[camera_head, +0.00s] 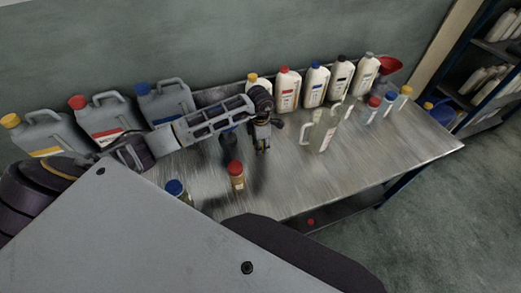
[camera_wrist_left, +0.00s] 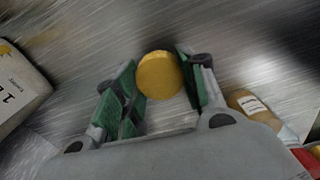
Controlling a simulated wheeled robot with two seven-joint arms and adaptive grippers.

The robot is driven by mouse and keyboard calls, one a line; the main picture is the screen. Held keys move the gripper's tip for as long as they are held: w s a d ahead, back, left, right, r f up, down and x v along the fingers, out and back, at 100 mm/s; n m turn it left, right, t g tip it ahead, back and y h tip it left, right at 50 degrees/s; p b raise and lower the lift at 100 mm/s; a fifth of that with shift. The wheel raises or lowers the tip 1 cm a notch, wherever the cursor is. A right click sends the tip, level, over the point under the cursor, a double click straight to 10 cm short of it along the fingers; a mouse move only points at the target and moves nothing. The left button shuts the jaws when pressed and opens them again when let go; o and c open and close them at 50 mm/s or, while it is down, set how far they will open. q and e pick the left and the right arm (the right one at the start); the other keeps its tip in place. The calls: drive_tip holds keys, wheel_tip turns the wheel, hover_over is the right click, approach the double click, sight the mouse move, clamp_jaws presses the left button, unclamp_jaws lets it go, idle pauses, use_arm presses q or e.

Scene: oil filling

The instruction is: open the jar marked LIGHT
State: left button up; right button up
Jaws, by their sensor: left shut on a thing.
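My left gripper (camera_head: 262,148) is over the middle of the metal table and points down. In the left wrist view its green-padded fingers (camera_wrist_left: 160,85) are shut on a round yellow lid (camera_wrist_left: 160,75). Whatever is under the lid is hidden. A small jar with a red lid (camera_head: 236,176) stands in front of the gripper, with amber contents. It also shows in the left wrist view (camera_wrist_left: 256,108), right of the fingers, with a white label too small to read. A jar with a blue lid (camera_head: 175,190) stands further left, partly covered by my body. I cannot read LIGHT on any jar.
Grey canisters (camera_head: 104,117) stand at the back left and several white bottles (camera_head: 287,90) at the back. The table's front right (camera_head: 370,165) is clear.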

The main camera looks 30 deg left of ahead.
use_arm(q)
drive_tip(key=shift+f, duration=0.1)
drive_tip(key=shift+f, duration=1.85)
drive_tip(key=shift+f, duration=0.15)
drive_tip(key=o, duration=1.1)
wheel_tip(320, 180, up, 12)
drive_tip(key=shift+r+b, duration=0.15)
drive_tip(key=shift+b, duration=0.2)
drive_tip(key=shift+s+d, duration=0.1)
